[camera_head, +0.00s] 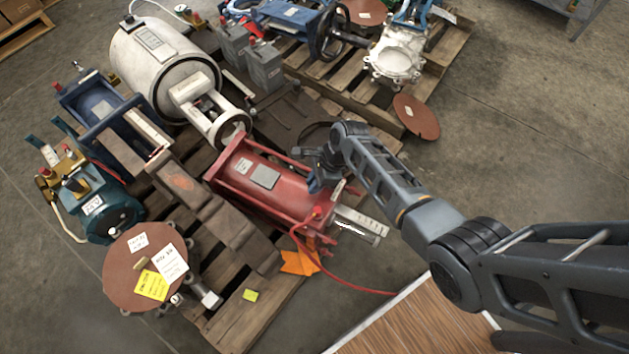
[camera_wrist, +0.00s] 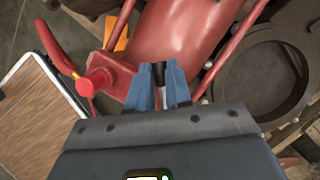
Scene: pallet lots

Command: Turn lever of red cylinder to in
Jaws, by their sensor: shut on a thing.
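The red cylinder (camera_head: 262,180) lies on the wooden pallet, with a pale label on its side. In the wrist view its red body (camera_wrist: 180,35) fills the top middle, with a red knob-like fitting (camera_wrist: 98,82) at left. My gripper (camera_head: 318,180) is at the cylinder's right end, reaching in from the right. In the wrist view the blue fingers of my gripper (camera_wrist: 158,72) are closed around a small dark and metallic piece, the lever (camera_wrist: 159,78). Most of the lever is hidden by the fingers, so its setting cannot be read.
A white cylinder (camera_head: 165,70), a blue unit (camera_head: 105,110) and a round brown plate (camera_head: 145,265) crowd the pallet. A wood-topped surface (camera_head: 425,325) lies at front right. Open floor is right.

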